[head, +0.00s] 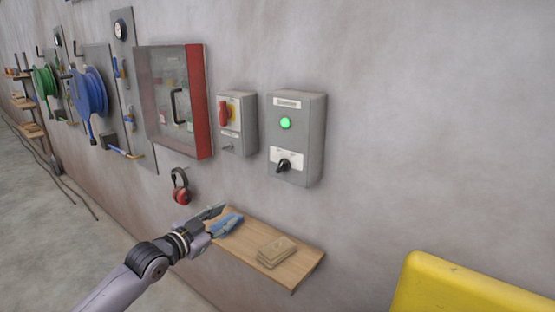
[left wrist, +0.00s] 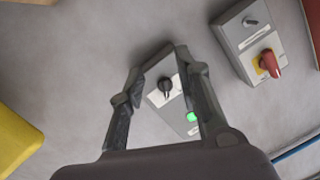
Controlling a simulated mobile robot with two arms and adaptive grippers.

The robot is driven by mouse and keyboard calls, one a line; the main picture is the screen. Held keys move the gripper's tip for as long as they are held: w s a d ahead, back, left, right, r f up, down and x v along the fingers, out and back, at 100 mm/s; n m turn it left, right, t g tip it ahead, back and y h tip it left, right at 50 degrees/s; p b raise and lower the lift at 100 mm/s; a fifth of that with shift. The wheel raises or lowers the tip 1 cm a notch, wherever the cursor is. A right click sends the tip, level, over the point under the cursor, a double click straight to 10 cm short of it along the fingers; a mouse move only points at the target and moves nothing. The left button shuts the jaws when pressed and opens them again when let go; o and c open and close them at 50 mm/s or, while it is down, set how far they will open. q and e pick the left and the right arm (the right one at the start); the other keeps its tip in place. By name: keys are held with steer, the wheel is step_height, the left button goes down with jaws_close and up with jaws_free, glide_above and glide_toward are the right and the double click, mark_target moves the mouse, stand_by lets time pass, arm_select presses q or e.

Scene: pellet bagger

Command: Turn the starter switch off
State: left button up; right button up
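The starter box (head: 311,138) is a grey wall box with a lit green lamp (head: 285,123) and a black rotary switch (head: 283,165) on a white plate below it. The knob points to the left in the head view. My left gripper (head: 217,212) is below and left of the box, over the shelf in that view. In the left wrist view the gripper (left wrist: 160,64) is open and empty. My right gripper is not in view.
A grey box with a red handle on yellow (head: 225,111) hangs just left of the starter box. A red-framed cabinet (head: 200,105) and red ear defenders (head: 180,188) are farther left. A wooden shelf (head: 300,265) is below. A yellow object (head: 460,290) stands at lower right.

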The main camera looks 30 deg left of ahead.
arm_select(q)
steer(key=d+r+m+t+h, duration=0.1)
steer(key=d+r+m+h, duration=0.1)
steer(key=d+r, duration=0.5)
steer(key=p, duration=0.6)
glide_toward(280, 167)
steer(key=w, duration=0.8)
steer(key=shift+d+r, duration=0.1)
steer(key=shift+d, duration=0.25)
steer(key=shift+w, duration=0.5)
steer(key=shift+c, duration=0.2)
jaws_close()
